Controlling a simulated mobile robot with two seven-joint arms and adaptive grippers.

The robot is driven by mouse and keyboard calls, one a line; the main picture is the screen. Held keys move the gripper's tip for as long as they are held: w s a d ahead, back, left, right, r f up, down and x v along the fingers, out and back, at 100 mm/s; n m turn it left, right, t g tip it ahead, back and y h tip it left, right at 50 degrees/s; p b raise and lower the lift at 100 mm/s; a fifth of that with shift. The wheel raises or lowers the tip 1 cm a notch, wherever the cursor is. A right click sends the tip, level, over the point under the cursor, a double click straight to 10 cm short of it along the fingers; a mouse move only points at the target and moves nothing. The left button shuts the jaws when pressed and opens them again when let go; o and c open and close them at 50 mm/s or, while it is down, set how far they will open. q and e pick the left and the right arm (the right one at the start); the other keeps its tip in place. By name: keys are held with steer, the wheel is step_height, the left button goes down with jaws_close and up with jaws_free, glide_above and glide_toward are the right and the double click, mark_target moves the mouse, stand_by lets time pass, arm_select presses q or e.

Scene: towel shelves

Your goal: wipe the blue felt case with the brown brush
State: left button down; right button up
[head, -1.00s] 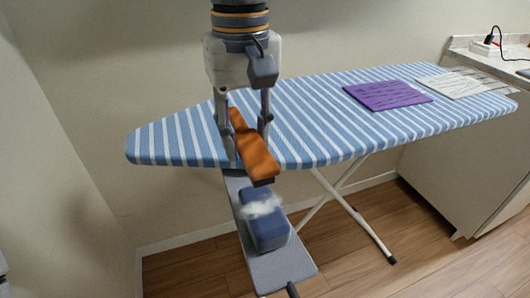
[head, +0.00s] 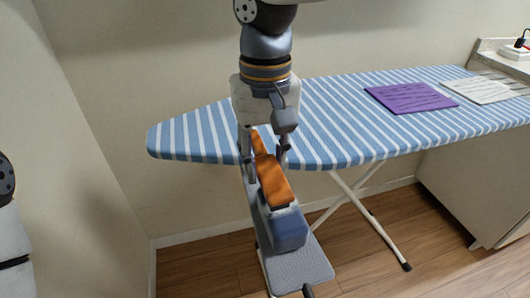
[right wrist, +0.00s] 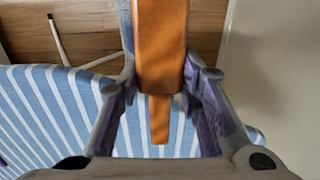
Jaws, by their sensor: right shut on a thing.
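My right gripper (head: 265,168) is shut on the brown brush (head: 274,184), which looks orange-brown. In the right wrist view the brush (right wrist: 160,45) runs lengthwise between the two fingers. The blue felt case (head: 288,232) lies on a narrow grey sleeve board beside the ironing board. The near end of the brush is low over the case and overlaps it in the head view; whether they touch I cannot tell. The brush hides the case's far part. No white fluff shows on the visible part of the case. My left gripper is out of view.
The grey sleeve board (head: 299,272) has bare room at its near end. A wall is close on the left.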

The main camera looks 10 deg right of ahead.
mark_target(286, 181)
steer(key=shift+f, duration=1)
stand_by(0.3)
steer(key=shift+s, duration=2.05)
steer(key=shift+w+d+f, duration=0.15)
steer(key=shift+d, duration=0.45)
steer(key=shift+w+b, duration=0.3)
steer(key=shift+w, duration=1.6)
steer(key=shift+d+r+p, duration=0.25)
steer(key=shift+d+p, duration=0.05)
steer(key=shift+d, duration=0.15)
steer(key=shift+s, duration=0.35)
steer(key=shift+s+d, duration=0.1)
steer(key=shift+s, duration=1.55)
